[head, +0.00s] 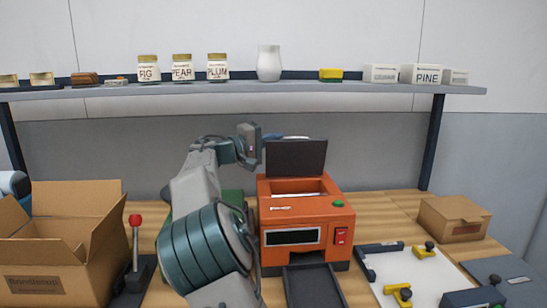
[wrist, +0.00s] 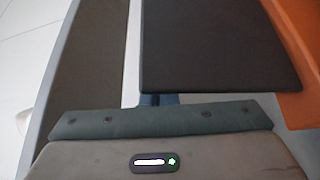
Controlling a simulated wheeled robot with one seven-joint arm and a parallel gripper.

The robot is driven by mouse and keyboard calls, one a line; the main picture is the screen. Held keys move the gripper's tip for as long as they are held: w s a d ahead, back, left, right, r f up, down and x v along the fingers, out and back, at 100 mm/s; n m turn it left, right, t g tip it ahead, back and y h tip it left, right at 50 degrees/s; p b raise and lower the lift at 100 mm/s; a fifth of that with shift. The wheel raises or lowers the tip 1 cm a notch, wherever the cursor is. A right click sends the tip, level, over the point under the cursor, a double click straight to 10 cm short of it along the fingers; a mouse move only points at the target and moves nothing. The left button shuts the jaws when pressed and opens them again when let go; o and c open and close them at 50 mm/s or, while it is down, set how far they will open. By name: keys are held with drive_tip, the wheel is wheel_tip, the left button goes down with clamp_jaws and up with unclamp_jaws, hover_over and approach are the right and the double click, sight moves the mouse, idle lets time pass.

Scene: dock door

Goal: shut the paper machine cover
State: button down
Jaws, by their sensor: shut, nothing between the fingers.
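The paper machine (head: 305,222) is an orange box on the wooden bench, with a slot window, a red switch and a green button on its front. Its dark cover (head: 296,157) stands raised, about upright, at the back of the open top. In the wrist view the cover (wrist: 215,45) is a dark plate just ahead of my gripper (wrist: 158,99). My gripper in the head view (head: 252,142) is at the cover's upper left edge. Its fingers are shut and empty, and their tips are mostly hidden by the cover. I cannot tell whether they touch it.
An open cardboard box (head: 65,245) and a red-knobbed lever (head: 136,235) stand at left. A white board with yellow clamps (head: 424,250) and a small carton (head: 454,218) are at right. A shelf (head: 235,88) with jars and boxes runs above.

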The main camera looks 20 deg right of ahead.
sight(277, 147)
drive_tip(key=shift+s+a+f+m+g+h+b, duration=0.2)
drive_tip(key=shift+s+m+b, duration=0.45)
drive_tip(key=shift+b, duration=1)
drive_tip(key=shift+s+a+f+m+h+b, duration=0.2)
drive_tip(key=shift+s+m+h+b, duration=0.35)
drive_tip(key=shift+b, duration=1.15)
drive_tip(key=shift+s+a+f+m+g+h+b, duration=0.15)
drive_tip(key=shift+s+m+b, duration=0.65)
drive_tip(key=shift+b, duration=0.85)
drive_tip(key=s+b, duration=0.1)
drive_tip(key=b, duration=0.2)
drive_tip(key=s+a+f+b, duration=0.1)
drive_tip(key=s+b, duration=0.1)
drive_tip(key=s+f+b, duration=0.1)
drive_tip(key=b, duration=0.2)
drive_tip(key=shift+s+a+f+b, duration=0.2)
drive_tip(key=shift+s+b, duration=0.15)
